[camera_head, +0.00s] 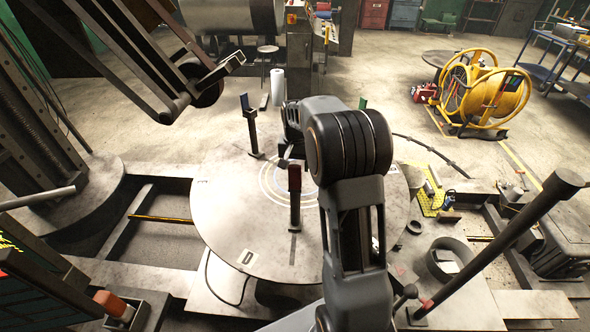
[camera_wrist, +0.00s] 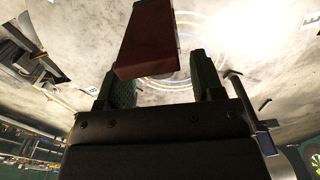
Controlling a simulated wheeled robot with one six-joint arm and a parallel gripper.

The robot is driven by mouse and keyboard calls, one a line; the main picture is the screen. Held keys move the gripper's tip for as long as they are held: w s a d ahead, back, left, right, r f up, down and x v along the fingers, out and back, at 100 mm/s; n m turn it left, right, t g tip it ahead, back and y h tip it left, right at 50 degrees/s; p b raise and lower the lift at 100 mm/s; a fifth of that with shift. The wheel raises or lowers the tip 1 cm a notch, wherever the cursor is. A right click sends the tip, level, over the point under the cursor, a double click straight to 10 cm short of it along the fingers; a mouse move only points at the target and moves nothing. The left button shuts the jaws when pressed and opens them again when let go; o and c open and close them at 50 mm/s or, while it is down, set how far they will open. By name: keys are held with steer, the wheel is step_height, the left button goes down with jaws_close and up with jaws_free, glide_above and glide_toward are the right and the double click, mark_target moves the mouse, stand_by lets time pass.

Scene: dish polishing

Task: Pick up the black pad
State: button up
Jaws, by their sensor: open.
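No pad that is clearly black shows. A dark red block-shaped pad (camera_wrist: 148,42) is large in the wrist view, beyond and partly between my fingers. In the head view a dark red pad (camera_head: 295,178) stands upright on a black post at the near side of the round table; it looks like the same one. My gripper (camera_wrist: 162,72) is open, with green-faced fingers either side of a gap. I see no contact with the pad. In the head view my arm hides most of the gripper.
A green piece (camera_head: 362,103) shows behind my arm. A dark slanted bar (camera_head: 500,245) stands at the right. A yellow hose reel (camera_head: 490,95) is at the far right.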

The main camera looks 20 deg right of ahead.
steer(key=shift+f, duration=0.7)
steer(key=c, duration=1)
